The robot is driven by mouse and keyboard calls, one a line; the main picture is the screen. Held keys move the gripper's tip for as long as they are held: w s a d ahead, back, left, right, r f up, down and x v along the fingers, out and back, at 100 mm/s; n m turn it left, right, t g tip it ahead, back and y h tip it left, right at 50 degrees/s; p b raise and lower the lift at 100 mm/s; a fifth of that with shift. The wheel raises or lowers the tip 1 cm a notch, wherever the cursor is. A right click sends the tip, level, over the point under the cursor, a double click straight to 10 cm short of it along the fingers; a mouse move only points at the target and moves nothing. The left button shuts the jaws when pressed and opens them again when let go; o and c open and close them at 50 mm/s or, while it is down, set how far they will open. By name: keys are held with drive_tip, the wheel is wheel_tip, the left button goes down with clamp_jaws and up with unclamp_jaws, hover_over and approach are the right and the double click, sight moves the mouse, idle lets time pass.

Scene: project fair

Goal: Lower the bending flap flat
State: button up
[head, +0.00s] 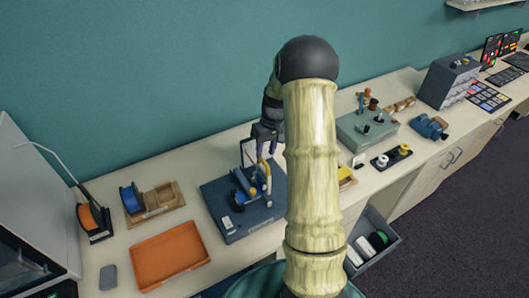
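A bending device with a dark blue base (232,229) stands on the bench in the head view, left of my arm. A thin upright panel (248,152), which looks like its flap, rises at the back of the base. Blue, yellow and white parts stand in front of it. My gripper (266,149) points down just above and behind these parts, close to the panel's upper right. Its fingers are small and partly dark, so I cannot tell their gap or whether they touch the panel. My arm hides the device's right surroundings.
An orange tray (168,281) lies left of the device. Spools (95,222) and a wooden holder (165,204) stand behind the tray. A grey-green box (366,134) stands right of my arm. An open drawer (388,250) with spools juts out below the bench.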

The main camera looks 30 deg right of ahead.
sight(264, 160)
drive_tip(key=shift+a+f+p, duration=0.15)
drive_tip(key=shift+f+p, duration=0.05)
drive_tip(key=shift+f, duration=0.55)
drive_tip(key=shift+a+f+p, duration=0.1)
drive_tip(key=shift+f+p, duration=0.05)
drive_tip(key=shift+f, duration=0.6)
clamp_jaws()
drive_tip(key=shift+w+d+r, duration=0.1)
drive_tip(key=shift+w+d, duration=0.05)
